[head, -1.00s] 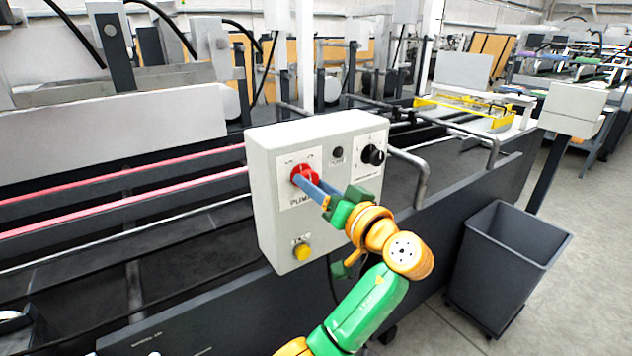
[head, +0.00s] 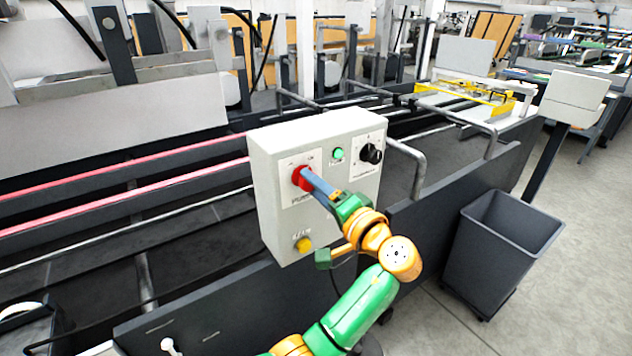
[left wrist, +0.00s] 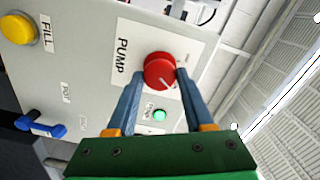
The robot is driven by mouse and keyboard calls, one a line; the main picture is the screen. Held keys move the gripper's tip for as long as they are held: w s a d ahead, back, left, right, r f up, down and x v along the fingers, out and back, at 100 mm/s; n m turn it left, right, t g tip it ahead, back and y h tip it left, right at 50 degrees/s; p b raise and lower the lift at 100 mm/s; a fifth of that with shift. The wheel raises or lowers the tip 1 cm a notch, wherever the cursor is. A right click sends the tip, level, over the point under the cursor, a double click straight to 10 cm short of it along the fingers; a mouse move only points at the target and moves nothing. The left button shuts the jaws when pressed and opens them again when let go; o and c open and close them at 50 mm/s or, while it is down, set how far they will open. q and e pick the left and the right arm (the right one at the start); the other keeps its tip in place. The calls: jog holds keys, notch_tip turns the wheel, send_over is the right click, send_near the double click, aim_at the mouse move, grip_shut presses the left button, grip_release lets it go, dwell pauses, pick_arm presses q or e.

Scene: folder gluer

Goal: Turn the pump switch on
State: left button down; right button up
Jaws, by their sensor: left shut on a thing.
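The pump switch is a red rotary knob (head: 303,178) on the front of a light grey control box (head: 268,215). In the left wrist view the red knob (left wrist: 159,72) sits beside the printed label PUMP, with a white mark on its face. My left gripper (head: 307,179) is shut on the knob, its blue fingers on either side of it, as the left wrist view also shows (left wrist: 160,80). A small round lamp (head: 338,154) on the box is lit green; it also shows in the left wrist view (left wrist: 159,115). My right gripper is not in view.
A yellow FILL button (head: 304,245) is low on the box, and a black knob (head: 371,154) is at its upper right. A bent grey rail (head: 420,165) stands right of the box. A dark bin (head: 503,250) stands on the floor at right.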

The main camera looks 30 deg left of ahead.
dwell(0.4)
pick_arm(q)
jog(key=shift+c, duration=1.4)
grip_release()
jog(key=b+v, duration=0.3)
jog(key=v, duration=0.4)
